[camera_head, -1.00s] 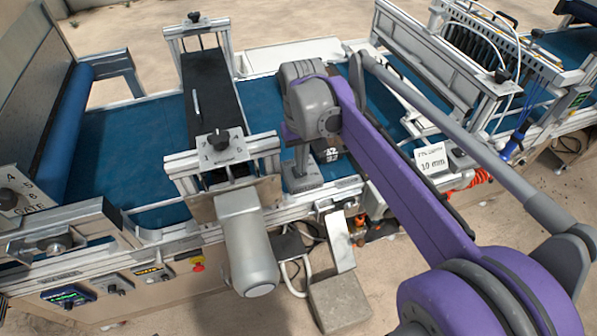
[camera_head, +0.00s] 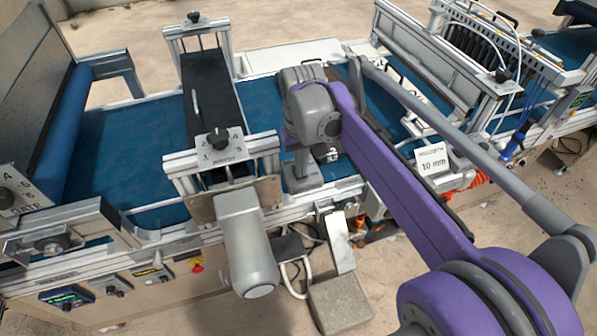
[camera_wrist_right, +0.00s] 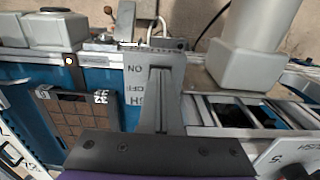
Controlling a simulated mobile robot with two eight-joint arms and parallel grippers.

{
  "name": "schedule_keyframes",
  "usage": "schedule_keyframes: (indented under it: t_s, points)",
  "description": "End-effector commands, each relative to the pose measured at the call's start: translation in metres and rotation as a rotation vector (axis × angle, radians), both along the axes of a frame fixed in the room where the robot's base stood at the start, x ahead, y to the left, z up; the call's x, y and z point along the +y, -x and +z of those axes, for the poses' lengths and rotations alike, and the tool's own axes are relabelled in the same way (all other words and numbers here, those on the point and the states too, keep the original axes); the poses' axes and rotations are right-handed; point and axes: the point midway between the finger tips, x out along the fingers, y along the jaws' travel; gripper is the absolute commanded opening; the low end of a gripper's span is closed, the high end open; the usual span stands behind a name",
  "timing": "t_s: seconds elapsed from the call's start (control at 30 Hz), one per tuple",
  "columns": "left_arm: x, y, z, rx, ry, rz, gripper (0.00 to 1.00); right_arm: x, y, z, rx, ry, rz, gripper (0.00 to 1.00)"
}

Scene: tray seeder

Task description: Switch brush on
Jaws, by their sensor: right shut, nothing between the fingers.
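My right gripper (camera_head: 302,174) points down at a grey switch plate (camera_head: 312,184) on the near rail of the conveyor, right of the black cross unit. In the right wrist view the shut, empty fingers (camera_wrist_right: 160,72) are over the plate (camera_wrist_right: 136,80), which carries ON and partly covered OFF lettering, seen upside down. The switch lever is hidden by the fingers, so I cannot tell its position or whether they touch it. The black cross unit (camera_head: 212,88) has a numbered scale and a knob; a grey motor (camera_head: 248,245) hangs at its near end. My left gripper is not in view.
The blue belt (camera_head: 135,135) runs on both sides of the cross unit. A white card reading 10 mm (camera_head: 432,160) stands to the right. A red emergency button (camera_head: 197,267) and small control panels (camera_head: 65,297) are on the near front. A grey block (camera_head: 340,302) lies below.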

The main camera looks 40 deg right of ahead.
Motion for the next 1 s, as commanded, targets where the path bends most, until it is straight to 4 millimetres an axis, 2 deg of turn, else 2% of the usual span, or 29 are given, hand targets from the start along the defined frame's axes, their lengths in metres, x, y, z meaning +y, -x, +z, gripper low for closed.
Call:
schedule_keyframes:
  t_s: [0.17,1.0]
  points:
    - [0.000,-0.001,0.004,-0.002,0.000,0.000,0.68,0.000,-0.001,0.004,-0.002,0.001,0.000,0.00]
    - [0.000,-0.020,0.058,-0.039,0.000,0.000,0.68,0.000,-0.001,0.070,-0.002,0.001,0.000,0.00]
